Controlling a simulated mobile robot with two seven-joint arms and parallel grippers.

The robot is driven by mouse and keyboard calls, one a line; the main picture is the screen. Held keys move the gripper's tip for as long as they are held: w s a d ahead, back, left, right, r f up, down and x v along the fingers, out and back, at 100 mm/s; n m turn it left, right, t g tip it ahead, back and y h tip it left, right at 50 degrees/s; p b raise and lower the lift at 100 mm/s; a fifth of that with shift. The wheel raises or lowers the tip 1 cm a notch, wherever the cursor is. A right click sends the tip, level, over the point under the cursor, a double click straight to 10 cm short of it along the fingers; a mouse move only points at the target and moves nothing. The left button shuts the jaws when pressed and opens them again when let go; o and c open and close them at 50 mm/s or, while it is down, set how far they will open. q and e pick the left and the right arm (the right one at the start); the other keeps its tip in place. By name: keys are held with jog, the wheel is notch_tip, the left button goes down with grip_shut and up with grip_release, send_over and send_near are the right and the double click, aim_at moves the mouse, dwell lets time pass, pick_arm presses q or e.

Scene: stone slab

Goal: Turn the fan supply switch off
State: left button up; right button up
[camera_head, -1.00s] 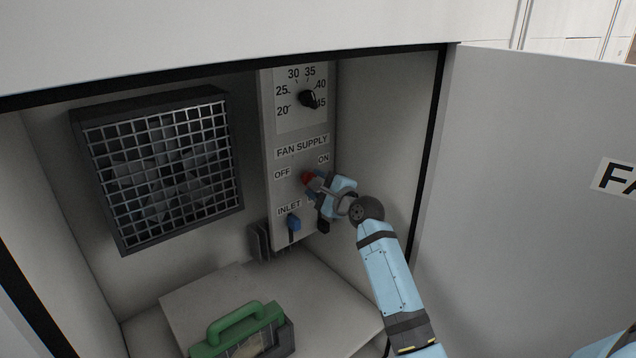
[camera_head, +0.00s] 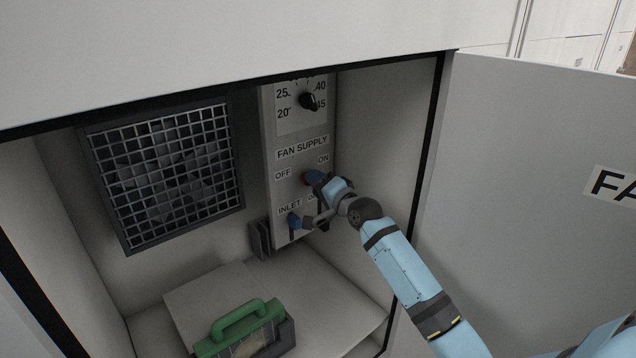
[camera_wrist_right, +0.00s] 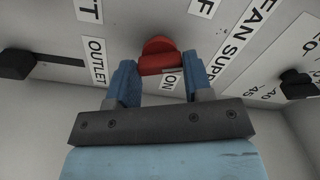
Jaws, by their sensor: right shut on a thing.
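The red fan supply switch (camera_wrist_right: 158,57) sits on the grey panel (camera_head: 285,165), below the FAN SUPPLY label (camera_head: 302,148). In the head view only a red sliver (camera_head: 307,181) of it shows, between the OFF label (camera_head: 283,174) and the ON label (camera_head: 323,158). My right gripper (camera_wrist_right: 160,74) is shut on the red switch, one blue finger on each side of it in the wrist view. In the head view my right gripper (camera_head: 315,196) covers most of the switch, so which way it points cannot be told. My left gripper is not in view.
A blue-tipped INLET lever (camera_head: 294,222) is close below the right gripper. A black dial (camera_head: 310,101) is above. A fan grille (camera_head: 165,172) is on the back wall, and a green-handled item (camera_head: 243,325) is on the cabinet floor. The open door (camera_head: 530,170) stands at the right.

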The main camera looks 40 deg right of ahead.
jog(key=shift+n+p, duration=0.3)
jog(key=shift+n, duration=1.3)
jog(key=o, duration=0.9)
jog(key=s, duration=0.4)
jog(key=s+b, duration=0.1)
jog(key=s, duration=0.4)
jog(key=s+d+b, duration=0.1)
jog(key=s, duration=0.3)
jog(key=shift+s, duration=0.4)
